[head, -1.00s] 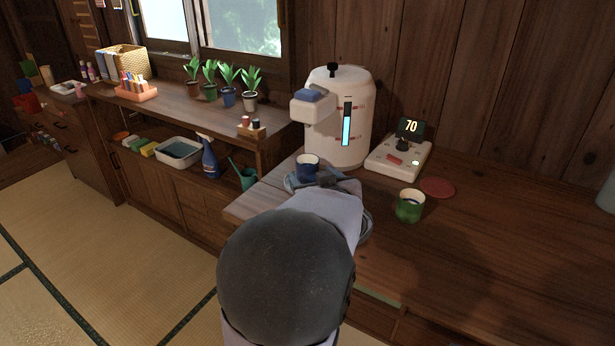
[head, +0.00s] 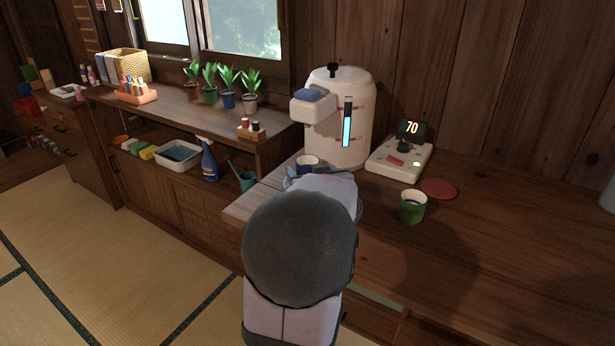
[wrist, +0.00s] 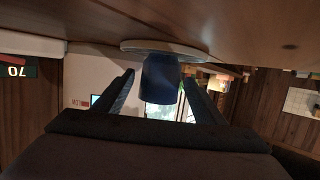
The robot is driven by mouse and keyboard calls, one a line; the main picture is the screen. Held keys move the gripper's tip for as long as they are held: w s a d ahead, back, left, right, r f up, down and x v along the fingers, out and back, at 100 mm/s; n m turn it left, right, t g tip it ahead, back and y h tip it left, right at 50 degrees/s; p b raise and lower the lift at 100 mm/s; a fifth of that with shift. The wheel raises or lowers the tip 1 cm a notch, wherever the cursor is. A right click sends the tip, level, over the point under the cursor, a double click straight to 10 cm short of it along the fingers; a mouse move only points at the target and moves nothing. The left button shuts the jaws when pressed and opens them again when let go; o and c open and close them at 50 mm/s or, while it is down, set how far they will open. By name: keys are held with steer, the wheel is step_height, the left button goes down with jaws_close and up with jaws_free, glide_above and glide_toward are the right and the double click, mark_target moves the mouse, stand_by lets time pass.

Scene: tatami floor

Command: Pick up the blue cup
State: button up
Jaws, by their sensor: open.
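In the wrist view, which looks upside down, the cup (wrist: 160,82) shows between the two dark fingers of my gripper (wrist: 158,72). The fingers are open, one on each side of the cup, with gaps visible. I cannot tell how deep the cup sits between them.
A green cup (head: 412,207) and a red coaster (head: 438,188) are to the right on the counter. Potted plants (head: 228,86) stand on the shelf at left.

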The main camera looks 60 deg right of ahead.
mark_target(305, 156)
steer(key=shift+x, duration=0.85)
steer(key=c, duration=1.3)
steer(key=shift+r, duration=0.35)
steer(key=shift+r+p, duration=0.85)
steer(key=shift+r, duration=0.4)
steer(key=s+a+p, duration=0.1)
steer(key=s+a, duration=0.2)
steer(key=s+a+p, duration=0.1)
steer(key=s+a, duration=0.6)
steer(key=shift+s+a+r+p, duration=0.3)
steer(key=shift+s+a+p, duration=0.05)
steer(key=shift+s+p, duration=0.05)
steer(key=shift+s+a+f+b, duration=0.1)
steer(key=shift+s+a+b, duration=0.75)
steer(key=shift+s+a, duration=0.1)
steer(key=shift+a, duration=0.1)
